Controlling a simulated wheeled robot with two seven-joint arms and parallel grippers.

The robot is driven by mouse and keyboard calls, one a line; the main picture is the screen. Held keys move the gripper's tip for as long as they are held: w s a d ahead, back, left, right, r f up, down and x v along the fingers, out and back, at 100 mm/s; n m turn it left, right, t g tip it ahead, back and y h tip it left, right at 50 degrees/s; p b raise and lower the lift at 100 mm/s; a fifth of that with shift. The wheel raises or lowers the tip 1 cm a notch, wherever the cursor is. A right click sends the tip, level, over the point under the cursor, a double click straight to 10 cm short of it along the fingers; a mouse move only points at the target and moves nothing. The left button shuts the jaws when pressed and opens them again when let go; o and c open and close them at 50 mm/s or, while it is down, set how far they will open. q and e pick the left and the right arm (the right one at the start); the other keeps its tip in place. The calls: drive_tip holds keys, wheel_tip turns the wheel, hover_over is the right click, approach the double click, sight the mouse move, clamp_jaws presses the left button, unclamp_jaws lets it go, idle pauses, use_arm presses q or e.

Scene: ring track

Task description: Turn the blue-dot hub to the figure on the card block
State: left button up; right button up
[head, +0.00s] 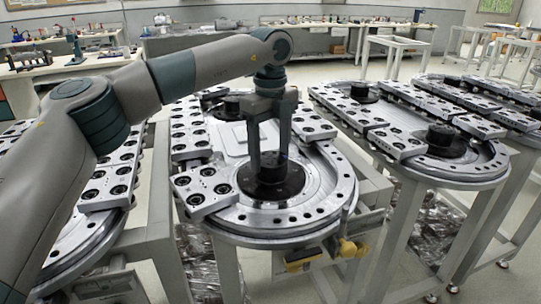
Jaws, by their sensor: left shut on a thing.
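My left gripper (269,163) points straight down at the near end of the middle ring track (315,204). Its two fingers are shut on the black round hub (272,190), one finger on each side of its raised centre. A small bluish spot shows beside the right finger, too small to be sure it is the hub's dot. Another black hub (232,108) stands at the far end of the same track, partly behind my left arm. I cannot make out a card block or any figure. My right gripper is not in view.
Silver carriages with black rollers (203,190) sit along the track around the hub. More ring tracks stand at the left and at the right (446,141). A yellow connector (348,249) hangs below the front edge. Workbenches (65,66) line the back.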

sight(270, 158)
use_arm(q)
drive_tip(key=shift+w+r, duration=0.1)
drive_tip(key=shift+r, duration=0.05)
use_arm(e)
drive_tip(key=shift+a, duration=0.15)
use_arm(q)
drive_tip(key=o, duration=1)
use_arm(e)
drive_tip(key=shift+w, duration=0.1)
use_arm(q)
drive_tip(key=shift+o, duration=0.2)
wheel_tip(270, 158, up, 17)
drive_tip(key=p, duration=0.1)
drive_tip(key=shift+r, duration=0.15)
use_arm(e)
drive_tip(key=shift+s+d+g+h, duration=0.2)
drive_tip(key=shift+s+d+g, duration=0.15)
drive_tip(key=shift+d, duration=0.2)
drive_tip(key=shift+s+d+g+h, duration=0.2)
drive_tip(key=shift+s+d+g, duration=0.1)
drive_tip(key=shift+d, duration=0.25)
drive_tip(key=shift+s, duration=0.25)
